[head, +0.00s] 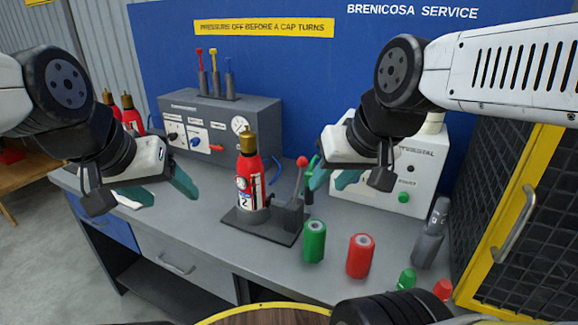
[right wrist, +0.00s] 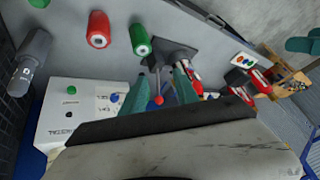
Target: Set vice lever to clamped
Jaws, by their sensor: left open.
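The bench vice (head: 265,225) holds a red extinguisher (head: 249,180) with a brass top and the number 2. Its lever (head: 299,180) has a red ball knob and stands nearly upright on the vice's right side. My right gripper (head: 320,180) is just right of the lever in the head view. In the right wrist view its teal fingers (right wrist: 158,88) are spread, with the red knob (right wrist: 158,100) appearing between them; contact cannot be told. My left gripper (head: 162,188) is open and empty, left of the extinguisher above the bench.
A green cylinder (head: 314,242) and a red cylinder (head: 360,256) stand in front of the vice. A grey bottle (head: 430,235) is at the right, near a yellow-framed mesh cabinet (head: 500,240). A grey panel box (head: 225,125) and white machine (head: 410,180) stand behind.

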